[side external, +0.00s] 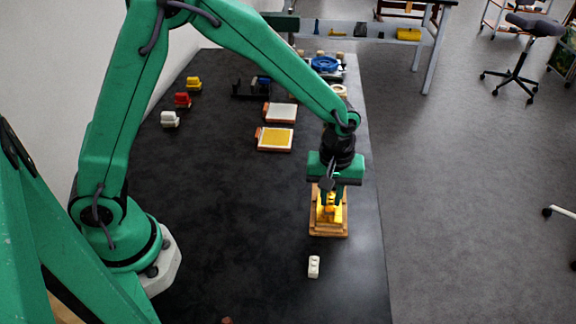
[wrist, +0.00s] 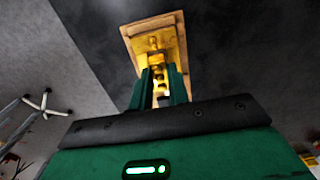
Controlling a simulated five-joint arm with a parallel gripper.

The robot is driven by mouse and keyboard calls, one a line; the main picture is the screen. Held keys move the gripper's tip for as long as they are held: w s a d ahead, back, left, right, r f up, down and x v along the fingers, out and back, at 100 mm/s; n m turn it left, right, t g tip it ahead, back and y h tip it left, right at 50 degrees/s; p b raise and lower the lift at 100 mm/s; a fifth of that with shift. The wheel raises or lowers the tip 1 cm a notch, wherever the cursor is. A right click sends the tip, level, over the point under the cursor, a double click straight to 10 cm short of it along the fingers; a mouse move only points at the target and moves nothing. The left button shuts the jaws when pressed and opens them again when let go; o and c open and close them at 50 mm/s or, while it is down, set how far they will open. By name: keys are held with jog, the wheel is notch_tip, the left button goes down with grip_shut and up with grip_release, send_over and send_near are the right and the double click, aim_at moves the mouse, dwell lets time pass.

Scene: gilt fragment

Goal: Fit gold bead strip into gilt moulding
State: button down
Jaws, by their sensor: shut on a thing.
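The gilt moulding (side external: 329,231) is a gold piece on a wooden base near the right edge of the black table. It also shows in the wrist view (wrist: 168,28), at the top middle. My gripper (side external: 328,200) points down over the moulding. In the wrist view its two green fingers (wrist: 160,88) are shut on a gold beaded piece, the gold bead strip (wrist: 158,75). The strip is at the moulding, but the fingers hide part of it. I cannot tell whether it is seated or just above.
A white block (side external: 314,267) lies just in front of the moulding. Orange-framed trays (side external: 275,139), one with a yellow top, lie farther back. Small white, red and yellow items (side external: 182,100) stand at the left. A blue round item (side external: 324,64) is at the back. The front table is mostly clear.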

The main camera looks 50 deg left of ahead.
aim_at(331, 199)
jog(key=shift+f, duration=0.7)
jog(key=c, duration=1.3)
grip_release()
jog(key=shift+o, duration=0.2)
jog(key=shift+r, duration=0.1)
jog(key=shift+r, duration=3.85)
jog(key=shift+s+a+r, duration=0.15)
jog(key=shift+a+r, duration=0.2)
jog(key=shift+r, duration=0.2)
jog(key=s+a+r+m+t, duration=0.2)
jog(key=s+a+r+m, duration=0.2)
jog(key=s+a+r, duration=0.2)
jog(key=s+a+r+m+t, duration=0.3)
jog(key=s+a+r+m, duration=0.2)
jog(key=s+a, duration=0.3)
jog(key=s+r, duration=0.1)
jog(key=s, duration=0.2)
jog(key=shift+s+a+r+t, duration=0.15)
jog(key=shift+t, duration=0.15)
